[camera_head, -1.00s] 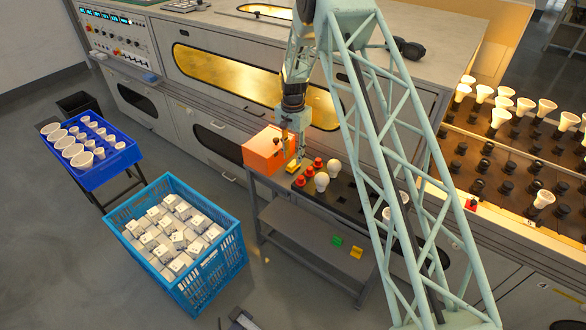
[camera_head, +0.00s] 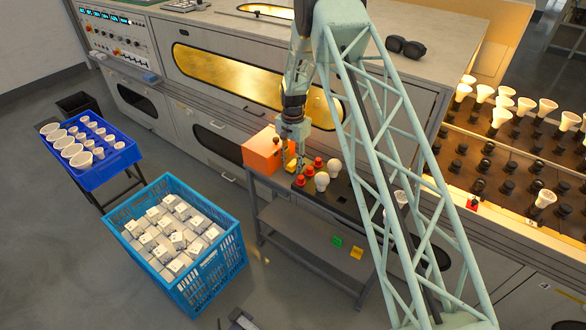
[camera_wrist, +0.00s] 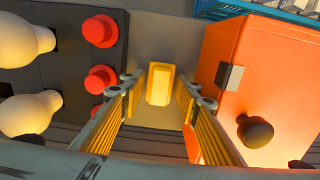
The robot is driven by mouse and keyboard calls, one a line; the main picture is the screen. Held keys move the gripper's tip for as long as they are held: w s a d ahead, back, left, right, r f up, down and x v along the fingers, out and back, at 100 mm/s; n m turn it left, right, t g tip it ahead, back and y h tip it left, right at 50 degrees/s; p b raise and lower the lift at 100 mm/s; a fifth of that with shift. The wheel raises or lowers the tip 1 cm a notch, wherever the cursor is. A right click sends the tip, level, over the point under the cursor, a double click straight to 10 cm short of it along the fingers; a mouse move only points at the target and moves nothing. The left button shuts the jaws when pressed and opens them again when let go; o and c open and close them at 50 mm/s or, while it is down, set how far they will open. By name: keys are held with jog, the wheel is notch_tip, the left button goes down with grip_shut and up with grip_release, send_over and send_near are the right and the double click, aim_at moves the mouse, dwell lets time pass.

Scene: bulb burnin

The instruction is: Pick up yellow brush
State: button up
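The yellow brush (camera_wrist: 160,84) shows as a small yellow block between my two fingertips in the wrist view. In the head view the brush (camera_head: 291,167) is a small yellow patch on the bench between the orange box and the red-capped pieces, partly hidden by the fingers. My gripper (camera_head: 292,160) points down over it from above. In the wrist view my gripper (camera_wrist: 161,88) is open, with a finger on either side of the brush and narrow gaps to it. How far the fingertips reach down beside the brush is hard to tell.
The orange box (camera_wrist: 247,70) with a dark knob stands close to the right finger in the wrist view. Red buttons (camera_wrist: 100,78) and white bulbs (camera_wrist: 28,113) on a dark panel lie left. A blue crate (camera_head: 205,283) stands in front of the bench.

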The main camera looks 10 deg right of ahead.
aim_at(293, 163)
dwell(0.6)
jog(key=c, duration=0.7)
jog(key=shift+r, duration=0.1)
jog(key=shift+r+p, duration=0.65)
jog(key=shift+r, duration=4.2)
jog(key=shift+o, duration=1.2)
jog(key=shift+c, duration=0.5)
jog(key=shift+r, duration=0.15)
